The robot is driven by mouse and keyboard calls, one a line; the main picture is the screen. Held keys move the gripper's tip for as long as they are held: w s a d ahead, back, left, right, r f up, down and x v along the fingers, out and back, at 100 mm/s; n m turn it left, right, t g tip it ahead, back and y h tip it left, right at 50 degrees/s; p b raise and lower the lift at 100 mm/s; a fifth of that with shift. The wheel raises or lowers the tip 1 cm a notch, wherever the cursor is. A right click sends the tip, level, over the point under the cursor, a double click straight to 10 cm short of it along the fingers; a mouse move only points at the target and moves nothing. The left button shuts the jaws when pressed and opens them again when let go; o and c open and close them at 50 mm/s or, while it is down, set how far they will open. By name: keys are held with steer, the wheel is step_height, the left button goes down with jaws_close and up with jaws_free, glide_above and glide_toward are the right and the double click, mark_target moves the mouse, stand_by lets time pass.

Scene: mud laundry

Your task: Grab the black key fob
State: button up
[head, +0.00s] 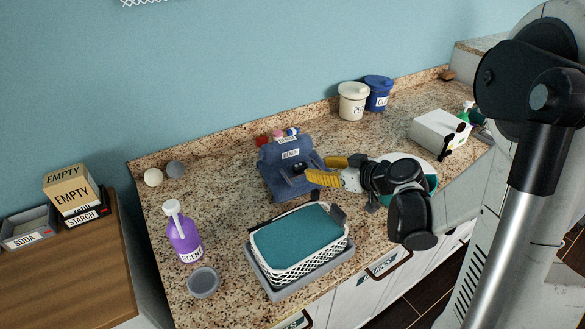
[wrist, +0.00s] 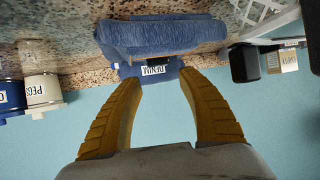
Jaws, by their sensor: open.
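My gripper (head: 318,170) is open, with its yellow fingers pointing at the blue denim bag (head: 277,179). In the wrist view the two fingers of my gripper (wrist: 159,80) are spread with a clear gap, and nothing is held. A small dark object (head: 297,168) sits on the front of the denim bag just beyond the fingertips. It looks like the black key fob, but it is too small to be sure. In the wrist view the denim bag (wrist: 165,36) and its DENIM label lie beyond the gap; a dark patch there is partly hidden.
A white basket (head: 345,249) with a teal top stands in front of the bag. A purple bottle (head: 183,237) and grey cup (head: 203,283) are left. Peg tub (head: 353,102), blue tub (head: 378,94) and white box (head: 435,132) stand right.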

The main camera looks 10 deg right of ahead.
mark_target(300, 165)
steer(key=b+x, duration=0.3)
steer(key=x, duration=0.6)
steer(key=shift+w+f, duration=0.1)
steer(key=shift+w, duration=0.05)
steer(key=c, duration=0.7)
